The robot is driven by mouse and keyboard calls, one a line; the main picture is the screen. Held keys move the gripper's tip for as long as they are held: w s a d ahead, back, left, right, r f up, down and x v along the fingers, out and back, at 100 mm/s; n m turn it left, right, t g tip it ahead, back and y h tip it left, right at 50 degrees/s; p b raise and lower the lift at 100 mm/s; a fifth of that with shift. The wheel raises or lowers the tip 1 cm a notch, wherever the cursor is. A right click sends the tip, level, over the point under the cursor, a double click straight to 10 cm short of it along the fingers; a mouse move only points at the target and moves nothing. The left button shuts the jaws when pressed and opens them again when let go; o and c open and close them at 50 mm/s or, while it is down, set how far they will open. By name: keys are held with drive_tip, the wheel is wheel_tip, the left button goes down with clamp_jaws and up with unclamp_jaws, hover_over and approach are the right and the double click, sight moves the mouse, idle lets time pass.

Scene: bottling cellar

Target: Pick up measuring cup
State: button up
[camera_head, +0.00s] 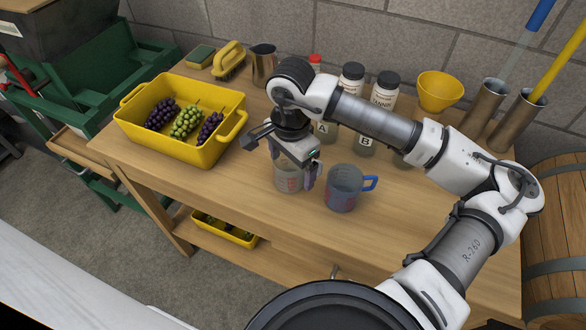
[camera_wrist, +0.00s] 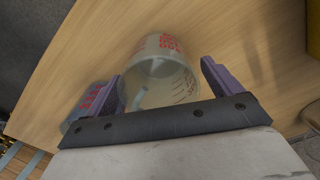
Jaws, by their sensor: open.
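A clear measuring cup (camera_head: 287,181) with red markings stands upright on the wooden table, partly hidden behind my gripper. My gripper (camera_head: 294,166) is open just above and around its upper part, pointing down. In the wrist view the clear cup (camera_wrist: 160,72) lies between the two purple fingers, with a gap visible at the right finger; contact at the left finger cannot be told. A second, bluish measuring cup (camera_head: 342,190) with a blue handle and red markings stands close to the right. It also shows in the wrist view (camera_wrist: 88,103), partly hidden behind the left finger.
A yellow crate (camera_head: 178,151) with grape bunches stands at the left of the table. Bottles labelled A (camera_head: 326,137) and B (camera_head: 365,143) stand behind my arm. A yellow funnel (camera_head: 440,92) and metal cylinders (camera_head: 487,105) are at the back right. The front left table is clear.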

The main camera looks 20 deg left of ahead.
drive_tip(key=shift+c, duration=0.4)
drive_tip(key=c, duration=1)
wheel_tip(320, 180, up, 20)
drive_tip(key=b, duration=0.2)
drive_tip(key=shift+b, duration=0.3)
